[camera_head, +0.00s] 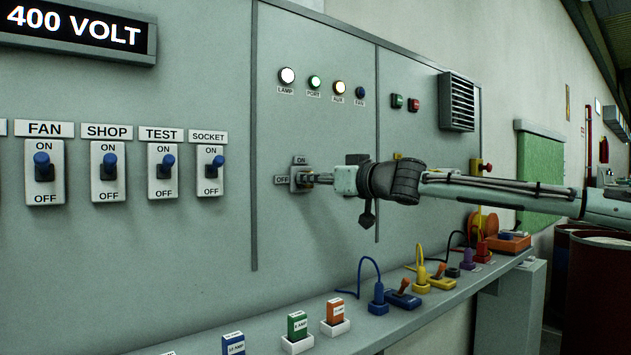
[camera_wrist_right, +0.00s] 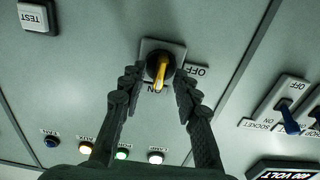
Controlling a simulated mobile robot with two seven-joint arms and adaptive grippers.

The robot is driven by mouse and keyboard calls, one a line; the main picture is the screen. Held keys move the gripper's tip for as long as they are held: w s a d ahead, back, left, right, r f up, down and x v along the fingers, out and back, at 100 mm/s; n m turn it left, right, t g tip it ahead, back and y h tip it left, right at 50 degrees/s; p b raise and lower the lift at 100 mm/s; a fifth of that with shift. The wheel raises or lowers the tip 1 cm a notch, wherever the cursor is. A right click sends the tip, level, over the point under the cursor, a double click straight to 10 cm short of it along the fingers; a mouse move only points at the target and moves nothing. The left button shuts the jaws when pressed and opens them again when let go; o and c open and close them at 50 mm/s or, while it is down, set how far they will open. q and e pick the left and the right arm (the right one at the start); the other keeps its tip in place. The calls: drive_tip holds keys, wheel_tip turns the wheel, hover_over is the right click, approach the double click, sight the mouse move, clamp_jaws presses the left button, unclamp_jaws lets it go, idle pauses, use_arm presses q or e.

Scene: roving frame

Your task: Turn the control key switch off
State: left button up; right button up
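The control key switch (camera_wrist_right: 160,66) is a dark round knob with a yellow handle on a grey square plate. In the wrist view the yellow handle points down at the ON label, and the OFF label is at its right. In the head view its plate (camera_head: 300,164) shows ON at the top and OFF at the left; my right gripper (camera_head: 314,179) hides most of the knob. In the wrist view the right gripper (camera_wrist_right: 158,84) is open, one finger on each side of the knob. I cannot tell whether the fingers touch it. My left gripper is out of view.
Toggle switches labelled FAN (camera_head: 43,172), SHOP, TEST and SOCKET (camera_head: 210,170) stand at the left of the panel. Indicator lamps (camera_head: 315,82) sit above the key switch. A shelf (camera_head: 385,332) with coloured plugs and blocks runs below.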

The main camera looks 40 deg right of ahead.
clamp_jaws()
